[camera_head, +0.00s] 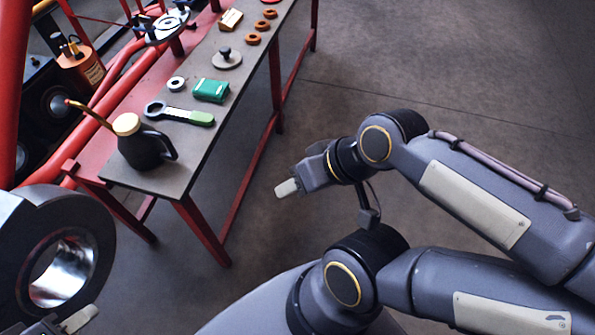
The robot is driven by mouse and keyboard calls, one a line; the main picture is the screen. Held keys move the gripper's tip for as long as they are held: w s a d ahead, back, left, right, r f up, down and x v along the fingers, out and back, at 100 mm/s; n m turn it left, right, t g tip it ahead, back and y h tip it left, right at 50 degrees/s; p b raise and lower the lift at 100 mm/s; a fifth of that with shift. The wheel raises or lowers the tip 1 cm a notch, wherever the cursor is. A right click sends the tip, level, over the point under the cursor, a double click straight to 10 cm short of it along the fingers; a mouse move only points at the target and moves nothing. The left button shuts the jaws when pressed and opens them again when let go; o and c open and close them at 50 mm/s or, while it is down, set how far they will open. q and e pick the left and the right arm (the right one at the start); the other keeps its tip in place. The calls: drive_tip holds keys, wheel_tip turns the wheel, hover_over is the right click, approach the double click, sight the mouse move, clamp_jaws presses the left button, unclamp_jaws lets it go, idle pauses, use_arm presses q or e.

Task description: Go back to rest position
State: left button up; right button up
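My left gripper (78,319) shows at the bottom left corner, cut off by the picture edge. One pale fingertip is visible, just below a large dark ring (98,215) with a shiny metal bore. I cannot tell whether they touch, or whether the fingers are open or shut. My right gripper (288,188) points left above the floor, to the right of the workbench (190,180) and apart from it. Its pale fingertip shows side-on, so its opening cannot be judged. Nothing is visible in it.
The bench bears a black oil can (140,152), a wrench with green handle (185,115), a green box (211,90), a knobbed disc (227,59) and several orange rings (253,39). Red frame pipes (10,90) stand at left. Floor (440,70) at upper right is clear.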

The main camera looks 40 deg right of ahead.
wheel_tip(320, 180, up, 28)
drive_tip(key=p, duration=2.7)
drive_tip(key=shift+p, duration=0.4)
